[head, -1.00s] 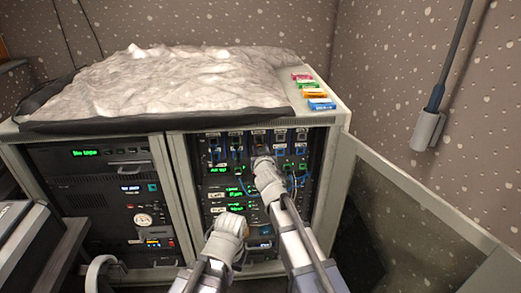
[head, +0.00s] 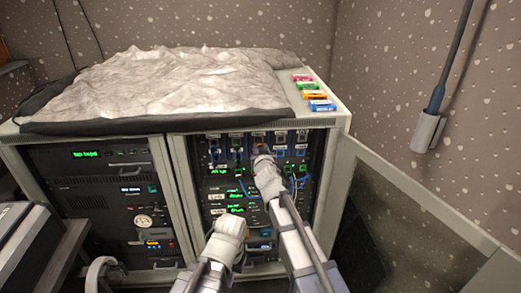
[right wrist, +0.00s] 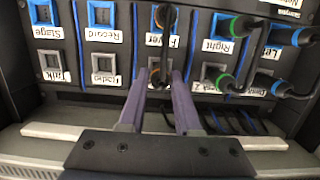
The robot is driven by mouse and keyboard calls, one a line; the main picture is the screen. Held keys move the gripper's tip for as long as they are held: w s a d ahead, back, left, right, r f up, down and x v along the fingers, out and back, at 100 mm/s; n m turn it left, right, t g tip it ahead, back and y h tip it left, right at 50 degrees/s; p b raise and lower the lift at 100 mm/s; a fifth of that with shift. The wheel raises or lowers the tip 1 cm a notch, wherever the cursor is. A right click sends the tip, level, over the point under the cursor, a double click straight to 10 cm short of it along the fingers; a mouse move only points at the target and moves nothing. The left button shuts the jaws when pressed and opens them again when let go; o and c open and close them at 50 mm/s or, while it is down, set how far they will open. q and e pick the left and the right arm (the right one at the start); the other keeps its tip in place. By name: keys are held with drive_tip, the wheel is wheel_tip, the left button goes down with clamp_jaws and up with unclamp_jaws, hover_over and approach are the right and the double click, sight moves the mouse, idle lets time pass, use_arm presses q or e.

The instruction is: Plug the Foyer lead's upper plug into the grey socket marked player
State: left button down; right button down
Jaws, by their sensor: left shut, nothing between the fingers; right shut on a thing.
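My right gripper (head: 261,155) is at the upper part of the right rack's patch panel. In the right wrist view its purple fingers are shut on a dark plug with an orange band (right wrist: 155,76). This plug is in front of the lower grey row, directly below the Foyer label (right wrist: 165,41). The fingers hide the socket and label there, so I cannot read player or tell whether the plug is seated. Another orange-banded plug (right wrist: 165,17) is at the blue socket above that label. My left gripper (head: 240,232) is shut and empty, low in front of the rack.
Grey sockets stand free at left, such as the one above the Radio label (right wrist: 103,64). The rack's open door (head: 420,190) stands at right. Coloured cassettes (head: 308,94) lie on top.

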drive_tip(key=shift+w+r, duration=0.1)
drive_tip(key=shift+w, duration=0.35)
idle(0.4)
drive_tip(key=c, duration=0.5)
unclamp_jaws()
